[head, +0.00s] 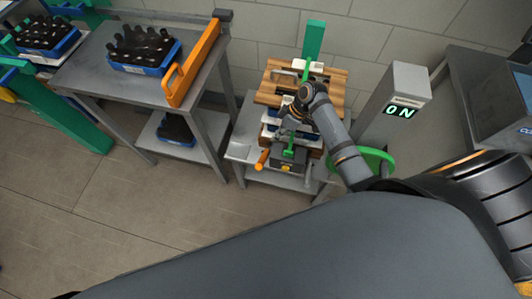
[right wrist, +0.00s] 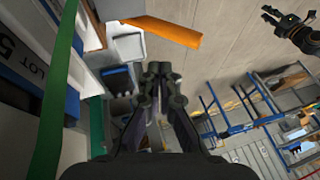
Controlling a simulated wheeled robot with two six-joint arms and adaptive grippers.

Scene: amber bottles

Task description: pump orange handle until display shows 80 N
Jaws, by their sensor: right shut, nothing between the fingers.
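The display (head: 400,112) on a grey post reads 0 N. A small orange handle (head: 262,160) sticks out at the front left of the press unit (head: 289,157) on a low grey stand. My right gripper (head: 287,110) is above the stand, by the wooden boards, behind the handle and apart from it. In the right wrist view it (right wrist: 158,72) is shut and empty, with an orange bar (right wrist: 165,32) beyond its tips, likely the handle. A dark gripper, likely my left one (right wrist: 275,16), shows small at the top right there; its jaws are unclear.
Wooden boards (head: 328,92) and a green upright (head: 313,40) stand on the same stand. A grey bench (head: 95,75) at left holds a blue crate of dark bottles (head: 145,68) and a large orange rail (head: 195,65). Floor in front is clear.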

